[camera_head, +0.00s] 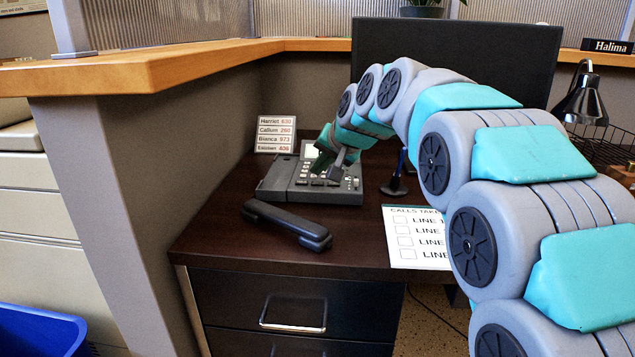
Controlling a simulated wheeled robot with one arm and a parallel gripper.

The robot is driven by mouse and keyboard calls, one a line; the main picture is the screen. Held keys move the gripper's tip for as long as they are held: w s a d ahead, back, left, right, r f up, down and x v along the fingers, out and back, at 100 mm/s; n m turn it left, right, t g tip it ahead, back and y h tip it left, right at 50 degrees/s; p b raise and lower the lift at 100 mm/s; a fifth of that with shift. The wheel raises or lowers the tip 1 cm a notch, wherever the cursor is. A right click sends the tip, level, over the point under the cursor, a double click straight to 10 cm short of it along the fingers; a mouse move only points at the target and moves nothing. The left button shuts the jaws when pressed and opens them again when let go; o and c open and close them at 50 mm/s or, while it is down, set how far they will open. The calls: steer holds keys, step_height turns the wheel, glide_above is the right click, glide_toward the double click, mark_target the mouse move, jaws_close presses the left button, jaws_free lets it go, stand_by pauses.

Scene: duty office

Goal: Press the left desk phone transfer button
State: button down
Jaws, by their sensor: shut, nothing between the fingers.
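A grey desk phone (284,187) stands on the dark desk (220,236) in the head camera view. Its handset (287,225) is off the cradle and lies on the desk in front of it. My gripper (334,175) is shut and empty, pointing down at the right part of the phone's keypad. I cannot tell whether the fingertips touch a key. The gripper and arm hide part of the keypad and screen, and the transfer button cannot be made out. No second phone shows.
A card with names and numbers (275,134) stands behind the phone. A pen in a holder (397,178) is right of it. A call sheet (411,240) lies at the desk's front edge. A monitor (500,60) and a lamp (583,98) stand behind my arm.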

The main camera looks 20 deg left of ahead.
mark_target(319, 187)
steer(key=shift+r+p, duration=1.3)
steer(key=shift+r, duration=1.1)
